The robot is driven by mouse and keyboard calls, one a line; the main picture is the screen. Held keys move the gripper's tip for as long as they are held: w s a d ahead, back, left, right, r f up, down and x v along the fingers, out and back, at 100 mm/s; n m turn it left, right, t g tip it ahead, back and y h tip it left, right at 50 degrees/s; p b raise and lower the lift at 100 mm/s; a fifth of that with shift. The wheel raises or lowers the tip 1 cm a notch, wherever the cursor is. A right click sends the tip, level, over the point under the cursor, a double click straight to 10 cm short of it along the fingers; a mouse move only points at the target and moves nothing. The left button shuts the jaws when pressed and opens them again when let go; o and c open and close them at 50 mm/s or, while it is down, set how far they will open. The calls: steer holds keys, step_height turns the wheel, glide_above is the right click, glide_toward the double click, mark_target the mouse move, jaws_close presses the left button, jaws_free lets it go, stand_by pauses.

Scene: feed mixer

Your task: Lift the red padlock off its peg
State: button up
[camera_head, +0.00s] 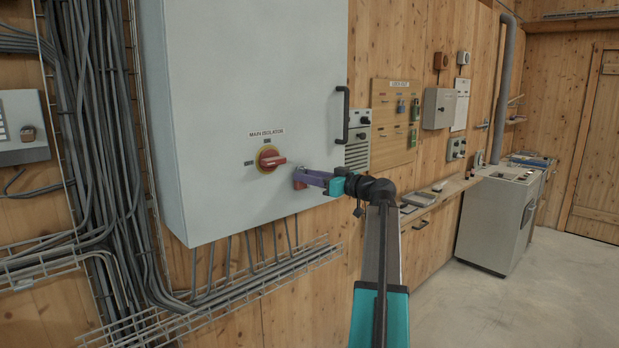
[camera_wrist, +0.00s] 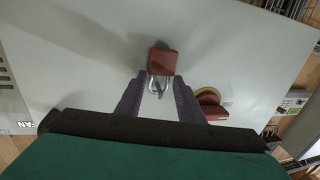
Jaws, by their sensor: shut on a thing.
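The red padlock (camera_wrist: 163,62) has a red body and a metal shackle and shows in the wrist view between the tips of my purple fingers. My gripper (camera_wrist: 160,82) is shut on it. In the head view the padlock (camera_head: 299,184) is a small red patch at the tips of my gripper (camera_head: 303,177), in front of the lower right of the grey cabinet door. The fingers partly cover it there. I cannot make out a peg or tell whether the shackle touches one.
The red and yellow main isolator switch (camera_head: 269,158) is on the grey cabinet (camera_head: 240,90), left of my gripper. A black door handle (camera_head: 342,115) is up to the right. A wooden board (camera_head: 393,145) with several small padlocks hangs farther right. A cable tray (camera_head: 250,287) runs below the cabinet.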

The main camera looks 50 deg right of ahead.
steer(key=shift+r+b, duration=0.3)
steer(key=shift+r, duration=0.45)
stand_by(0.4)
steer(key=shift+s, duration=0.15)
steer(key=shift+s+a+b, duration=0.2)
steer(key=shift+s+b, duration=0.85)
steer(key=shift+s, duration=1.3)
steer(key=shift+s, duration=0.1)
steer(key=shift+s+a+b, duration=0.2)
steer(key=shift+s+b, duration=0.7)
steer(key=shift+s, duration=1.6)
